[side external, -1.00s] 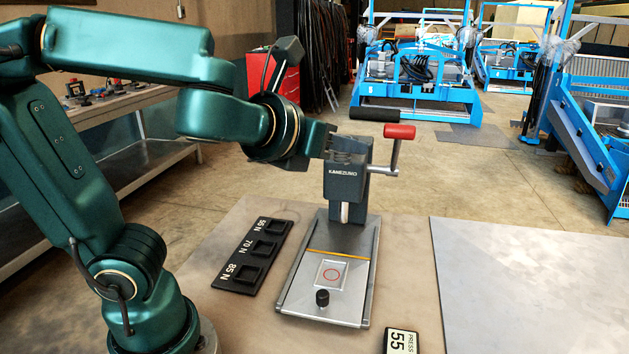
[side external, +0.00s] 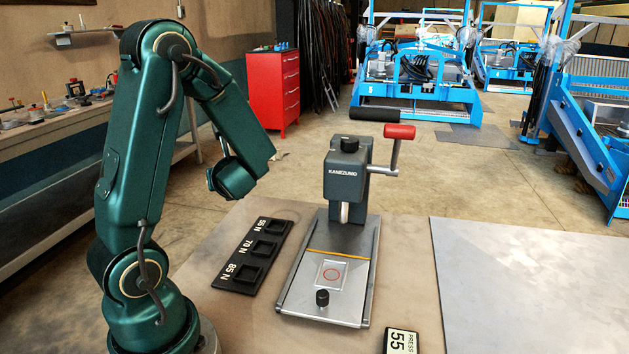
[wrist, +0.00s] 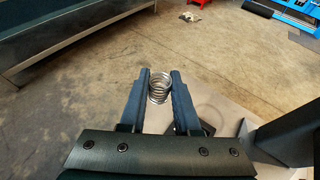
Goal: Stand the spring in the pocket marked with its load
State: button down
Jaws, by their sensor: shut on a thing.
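The spring (wrist: 159,88), a bare metal coil, sits between the two fingers of my gripper (wrist: 159,82) in the wrist view. The fingers are shut on its sides. In the side external view, the spring and the fingertips are hidden behind my wrist. The black pocket strip (side external: 256,261) lies on the table with three square pockets, all looking empty. The far label seems to read 55 N at its pocket (side external: 271,227); the others read 70 N and 85 N. The display (side external: 401,342) reads PRESS 55. My gripper is beyond the strip's far end, to its left.
The Kanezumo press (side external: 346,172) stands right of the strip, with a red-ended crank (side external: 399,132) and a flat base with a black knob (side external: 322,297). A bench (side external: 60,150) runs along the left wall. A grey plate (side external: 535,285) lies clear at right.

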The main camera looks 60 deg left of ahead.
jog(key=s+a+f, duration=0.1)
jog(key=s, duration=0.1)
jog(key=n, duration=0.1)
send_over(277, 228)
jog(key=shift+g, duration=0.4)
notch_tip(277, 228, down, 7)
jog(key=shift+s+f, duration=0.1)
jog(key=shift+f, duration=2)
jog(key=shift+f, duration=0.15)
jog(key=c, duration=0.6)
grip_release()
